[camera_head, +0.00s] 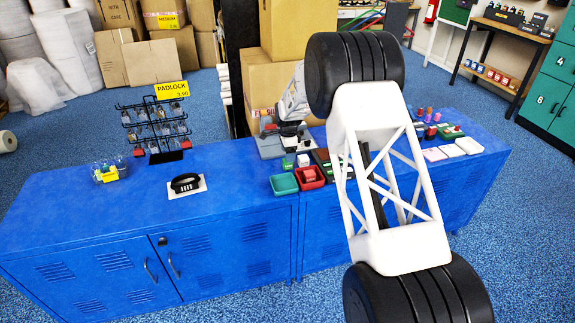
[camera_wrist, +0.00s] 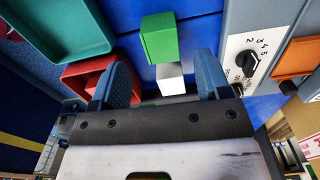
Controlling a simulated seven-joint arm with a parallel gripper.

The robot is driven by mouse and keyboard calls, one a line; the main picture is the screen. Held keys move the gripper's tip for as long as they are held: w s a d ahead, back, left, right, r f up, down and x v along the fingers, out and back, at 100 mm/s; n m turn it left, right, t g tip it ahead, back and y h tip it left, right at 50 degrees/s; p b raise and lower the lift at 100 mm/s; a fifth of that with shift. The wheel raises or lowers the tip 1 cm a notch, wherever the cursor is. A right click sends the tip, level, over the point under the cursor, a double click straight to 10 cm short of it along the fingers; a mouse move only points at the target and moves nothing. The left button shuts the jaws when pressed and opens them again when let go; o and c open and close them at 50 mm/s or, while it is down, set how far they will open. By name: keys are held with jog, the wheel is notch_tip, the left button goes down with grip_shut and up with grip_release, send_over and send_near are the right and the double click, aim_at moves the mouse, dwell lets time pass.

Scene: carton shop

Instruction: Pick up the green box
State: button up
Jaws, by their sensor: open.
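The green box (camera_wrist: 160,38) is a small upright-looking block in the wrist view, beside a white box (camera_wrist: 170,78). In the head view the green box (camera_head: 288,163) is small, left of the white box (camera_head: 303,160), on the blue counter behind the trays. My gripper (camera_wrist: 163,78) shows two blue fingers, apart, with nothing held. The white box shows in the gap between them; the green box lies just beyond the fingertips. In the head view my gripper (camera_head: 291,138) hangs over the counter near these boxes, partly hidden by my arm.
A teal tray (camera_wrist: 107,38) and a red tray (camera_wrist: 70,72) holding a red item lie left of the fingers in the wrist view. A grey device with a dial (camera_wrist: 243,62) is close on the right.

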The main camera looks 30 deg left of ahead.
jog(key=shift+w+f, duration=0.15)
jog(key=shift+f, duration=2.4)
jog(key=shift+c, duration=0.4)
jog(key=c, duration=0.9)
jog(key=shift+r, duration=0.15)
jog(key=shift+r, duration=4.85)
